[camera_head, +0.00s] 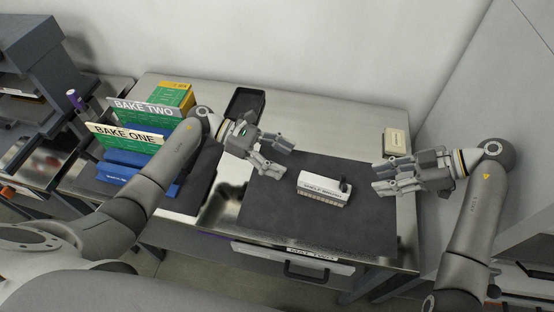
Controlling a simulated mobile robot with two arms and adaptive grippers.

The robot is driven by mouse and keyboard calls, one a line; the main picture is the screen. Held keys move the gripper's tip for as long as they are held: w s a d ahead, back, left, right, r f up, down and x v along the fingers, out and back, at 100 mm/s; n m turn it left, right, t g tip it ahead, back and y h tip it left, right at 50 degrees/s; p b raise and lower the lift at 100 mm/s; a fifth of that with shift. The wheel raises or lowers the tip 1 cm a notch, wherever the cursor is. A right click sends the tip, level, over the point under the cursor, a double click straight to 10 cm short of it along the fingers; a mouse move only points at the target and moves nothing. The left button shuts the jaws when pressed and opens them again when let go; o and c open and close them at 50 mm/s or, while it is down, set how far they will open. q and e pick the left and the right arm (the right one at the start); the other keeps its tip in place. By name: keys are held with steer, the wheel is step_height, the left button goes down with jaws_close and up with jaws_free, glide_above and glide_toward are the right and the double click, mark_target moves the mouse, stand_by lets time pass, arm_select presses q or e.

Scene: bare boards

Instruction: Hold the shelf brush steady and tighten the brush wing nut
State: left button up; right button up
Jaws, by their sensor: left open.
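The shelf brush (321,188) is a white block with dark lettering and a pale bristle strip along its front lower edge. It lies on the dark mat (300,230). A small black part, apparently the wing nut (345,186), stands at its right end; its details are too small to tell. My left gripper (287,157) is open and empty, up and left of the brush, apart from it. My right gripper (374,178) is to the right of the brush, its fingers spread and pointing left toward the black part, with a gap between.
A black tray (246,103) lies at the back of the metal table. A cream box (396,141) sits behind my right gripper. Green and blue boxes with BAKE ONE (127,134) and BAKE TWO (146,108) signs stand at left. The mat's front is clear, above a labelled drawer (300,267).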

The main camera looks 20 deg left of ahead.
mark_target(312, 181)
arm_select(q)
steer(key=shift+s+a+f+m+g+y, duration=0.1)
steer(key=shift+f+m+g+y, duration=0.05)
steer(key=shift+f+m+g, duration=0.15)
steer(key=shift+s+a+f+m+g+y, duration=0.1)
steer(key=shift+f+m+y, duration=0.1)
steer(key=shift+f, duration=0.2)
steer(key=x, duration=1)
steer(key=shift+d+f, duration=0.1)
steer(key=shift+d, duration=0.25)
steer(key=c, duration=1.2)
steer(key=o, duration=1)
steer(key=shift+o, duration=0.2)
steer(key=c, duration=1.1)
